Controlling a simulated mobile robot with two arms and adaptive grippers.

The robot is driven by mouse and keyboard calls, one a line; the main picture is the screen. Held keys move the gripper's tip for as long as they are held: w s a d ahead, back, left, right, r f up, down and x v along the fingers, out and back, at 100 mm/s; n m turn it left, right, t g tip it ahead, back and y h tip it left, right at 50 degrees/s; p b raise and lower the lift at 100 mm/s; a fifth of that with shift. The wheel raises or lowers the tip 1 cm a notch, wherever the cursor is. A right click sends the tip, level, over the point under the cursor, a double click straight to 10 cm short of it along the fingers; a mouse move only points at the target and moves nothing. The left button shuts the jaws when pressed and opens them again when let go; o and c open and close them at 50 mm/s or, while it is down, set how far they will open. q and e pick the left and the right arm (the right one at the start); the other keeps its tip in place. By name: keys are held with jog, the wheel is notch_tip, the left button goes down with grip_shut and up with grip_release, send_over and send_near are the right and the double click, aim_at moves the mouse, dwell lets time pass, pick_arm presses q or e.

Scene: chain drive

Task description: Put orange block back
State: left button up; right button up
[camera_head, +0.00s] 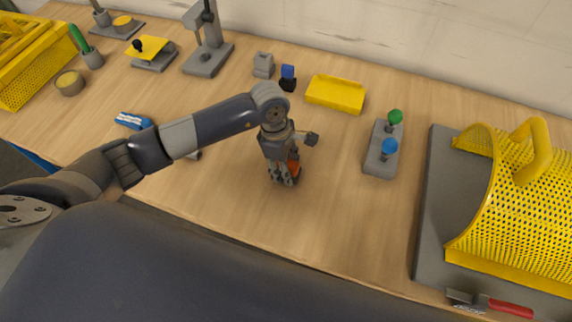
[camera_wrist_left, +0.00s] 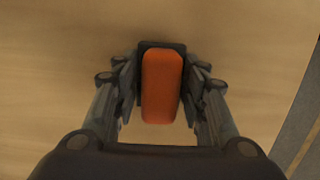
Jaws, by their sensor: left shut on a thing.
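My left gripper (camera_head: 284,179) is low over the middle of the wooden table in the head view. Its fingers are shut on the orange block (camera_head: 294,164), which shows partly between them. In the left wrist view the orange block (camera_wrist_left: 162,85) lies between the two fingers of my left gripper (camera_wrist_left: 161,95). A dark piece (camera_wrist_left: 150,47) shows at the block's far end and side. I cannot tell whether the block touches the table. My right gripper is not in view.
A yellow tray (camera_head: 336,94) and a small black holder with a blue block (camera_head: 288,75) stand behind the gripper. A grey base (camera_head: 378,166) with green and blue knobs is to the right, before a yellow mesh guard (camera_head: 520,220).

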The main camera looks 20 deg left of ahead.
pick_arm(q)
jog(key=shift+f+b, duration=0.2)
jog(key=shift+b, duration=0.1)
jog(key=o, duration=1)
jog(key=shift+r, duration=0.1)
jog(key=shift+o, duration=0.2)
jog(key=shift+r+p, duration=0.15)
jog(key=shift+p, duration=0.15)
jog(key=shift+a+r, duration=0.1)
jog(key=shift+r, duration=0.2)
jog(key=r+b, duration=0.1)
jog(key=r, duration=0.2)
jog(key=a+r, duration=0.1)
jog(key=r, duration=0.3)
jog(key=r+b, duration=0.1)
jog(key=r, duration=0.3)
jog(key=shift+a+r+b, duration=0.15)
jog(key=shift+a+b, duration=0.2)
